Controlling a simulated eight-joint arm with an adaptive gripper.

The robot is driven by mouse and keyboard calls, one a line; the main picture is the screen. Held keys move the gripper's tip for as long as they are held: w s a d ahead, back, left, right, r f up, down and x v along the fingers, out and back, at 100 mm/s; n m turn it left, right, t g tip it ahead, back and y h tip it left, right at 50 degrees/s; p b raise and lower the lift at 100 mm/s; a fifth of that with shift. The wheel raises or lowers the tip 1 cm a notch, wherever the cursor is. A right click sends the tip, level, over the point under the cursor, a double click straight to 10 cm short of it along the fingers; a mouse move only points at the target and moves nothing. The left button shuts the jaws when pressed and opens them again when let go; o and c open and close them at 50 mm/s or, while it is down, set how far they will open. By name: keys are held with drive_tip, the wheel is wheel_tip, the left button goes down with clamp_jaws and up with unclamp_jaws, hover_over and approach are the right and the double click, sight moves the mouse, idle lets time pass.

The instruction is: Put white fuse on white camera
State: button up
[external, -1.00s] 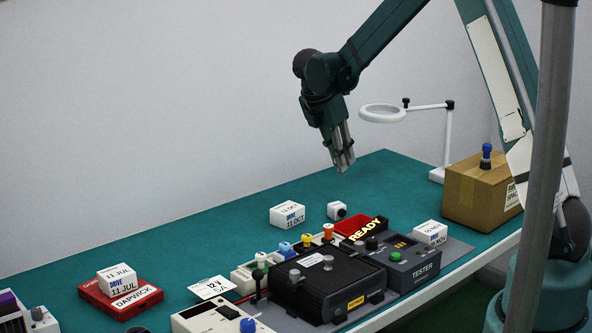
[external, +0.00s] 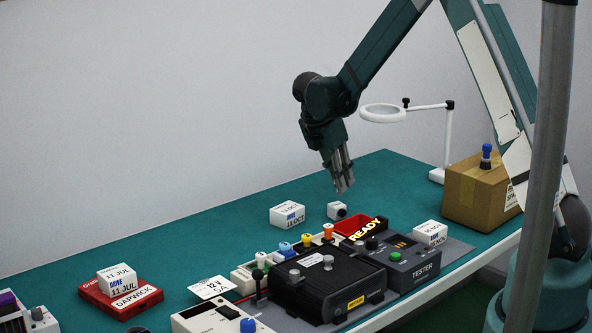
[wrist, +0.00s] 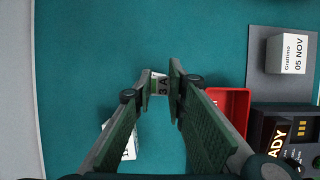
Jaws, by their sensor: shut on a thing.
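My gripper (external: 343,188) hangs over the teal table, pointing down, just above the white camera (external: 337,210), a small white cube with a dark round lens. In the wrist view my gripper (wrist: 160,85) is shut on a small white fuse (wrist: 161,86) marked "3 A", held between the fingertips. The fuse is too small to make out in the external view. The camera cannot be made out in the wrist view, where the fingers and fuse cover the middle. A gap shows between the fingertips and the camera.
A white dated box (external: 287,215) stands left of the camera. A red tray (external: 352,224) lies to its right, beside the tester (external: 411,268). Coloured knobs stand in a pale block (external: 243,278) in front. A ring magnifier (external: 382,113) and a cardboard box (external: 470,200) stand at the right.

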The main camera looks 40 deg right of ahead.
drive_tip(key=shift+f, duration=1.55)
drive_tip(key=shift+f, duration=0.25)
drive_tip(key=o, duration=0.8)
drive_tip(key=shift+r, duration=0.1)
drive_tip(key=shift+o, duration=0.2)
drive_tip(key=shift+r, duration=0.1)
drive_tip(key=v, duration=1.2)
drive_tip(key=shift+r, duration=0.2)
